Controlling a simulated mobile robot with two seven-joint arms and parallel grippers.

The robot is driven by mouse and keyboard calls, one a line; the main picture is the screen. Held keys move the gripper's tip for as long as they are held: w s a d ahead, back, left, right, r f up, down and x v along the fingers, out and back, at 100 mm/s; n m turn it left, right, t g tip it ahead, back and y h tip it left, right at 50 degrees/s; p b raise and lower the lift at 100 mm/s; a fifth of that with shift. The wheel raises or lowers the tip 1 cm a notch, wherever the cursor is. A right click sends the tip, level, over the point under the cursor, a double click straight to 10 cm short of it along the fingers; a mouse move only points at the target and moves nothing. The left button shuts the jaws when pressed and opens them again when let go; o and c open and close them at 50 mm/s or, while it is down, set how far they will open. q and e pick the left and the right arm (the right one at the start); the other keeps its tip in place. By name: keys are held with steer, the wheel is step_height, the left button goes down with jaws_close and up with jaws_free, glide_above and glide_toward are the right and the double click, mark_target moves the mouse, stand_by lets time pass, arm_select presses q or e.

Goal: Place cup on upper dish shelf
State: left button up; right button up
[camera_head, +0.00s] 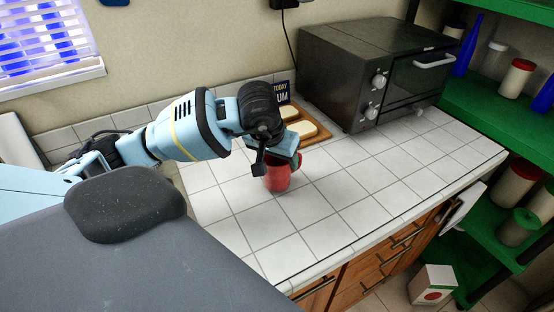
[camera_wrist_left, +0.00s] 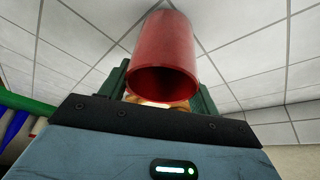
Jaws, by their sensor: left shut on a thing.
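A red cup (camera_head: 277,179) is at the left part of the white tiled counter, upright, with its upper part partly hidden by my left gripper (camera_head: 284,160). The left gripper is shut on the cup. I cannot tell whether the cup's base touches the tiles. In the left wrist view the cup (camera_wrist_left: 166,48) sits between the two green fingers, its dark open end facing the camera. Green shelves (camera_head: 489,106) stand at the right, with an upper board (camera_head: 520,9) at the top edge. I cannot tell which one is the dish shelf. My right gripper is out of view.
A dark toaster oven (camera_head: 340,72) stands at the back of the counter. A wooden board with bread slices (camera_head: 301,128) lies beside it. Blue bottles (camera_head: 468,45) and red-lidded jars (camera_head: 516,78) occupy the shelf. A white box (camera_head: 432,285) is low at right. The counter's front is clear.

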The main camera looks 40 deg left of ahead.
arm_select(q)
steer(key=shift+f, duration=0.4)
steer(key=shift+f, duration=0.2)
steer(key=o, duration=1.1)
steer(key=shift+o, duration=0.2)
